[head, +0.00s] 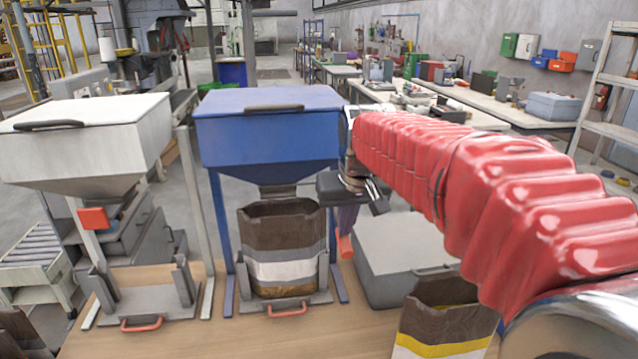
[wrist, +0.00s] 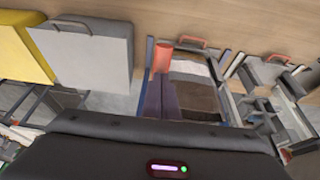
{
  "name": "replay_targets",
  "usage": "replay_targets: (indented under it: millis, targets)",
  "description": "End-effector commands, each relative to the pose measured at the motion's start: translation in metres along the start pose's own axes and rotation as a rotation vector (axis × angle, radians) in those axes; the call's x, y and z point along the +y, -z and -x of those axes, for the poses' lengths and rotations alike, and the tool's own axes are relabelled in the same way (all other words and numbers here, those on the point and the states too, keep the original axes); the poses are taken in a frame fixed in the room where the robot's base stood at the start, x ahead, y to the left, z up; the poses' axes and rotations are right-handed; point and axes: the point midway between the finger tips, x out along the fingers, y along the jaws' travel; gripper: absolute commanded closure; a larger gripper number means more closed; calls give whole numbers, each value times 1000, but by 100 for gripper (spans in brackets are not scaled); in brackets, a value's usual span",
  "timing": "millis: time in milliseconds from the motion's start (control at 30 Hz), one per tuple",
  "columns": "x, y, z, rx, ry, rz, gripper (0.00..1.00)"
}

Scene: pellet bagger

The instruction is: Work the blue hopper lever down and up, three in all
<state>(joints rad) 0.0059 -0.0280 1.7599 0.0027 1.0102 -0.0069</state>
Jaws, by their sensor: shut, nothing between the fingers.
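The blue hopper (head: 268,142) stands in the middle of the head view with its lid down. Its lever's orange handle (head: 345,246) hangs low at the right of the hopper frame; it also shows in the wrist view (wrist: 161,58). My gripper (head: 346,230) points down just above the handle, its purple fingers shut with nothing between them. In the wrist view the fingertips (wrist: 160,78) end right at the handle; I cannot tell if they touch it. A brown and white bag (head: 284,248) stands open under the hopper outlet. The lever's arm is mostly hidden.
A white hopper (head: 85,140) with a red handle (head: 94,217) stands to the left. A grey bin (head: 405,255) sits right of the blue frame. A brown bag with a yellow band (head: 445,325) stands at front right, below my arm. Bare bench lies in front.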

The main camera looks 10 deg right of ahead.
Motion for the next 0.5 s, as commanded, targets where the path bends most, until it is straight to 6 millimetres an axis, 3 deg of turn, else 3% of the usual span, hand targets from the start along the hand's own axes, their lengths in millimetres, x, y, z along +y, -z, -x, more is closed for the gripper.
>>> replay_targets:
  millis: [167, 500]
  targets:
    - [0, -9, -16, -1, 0, 0, 100]
    - [0, 3, 4, 2, 0, 0, 100]
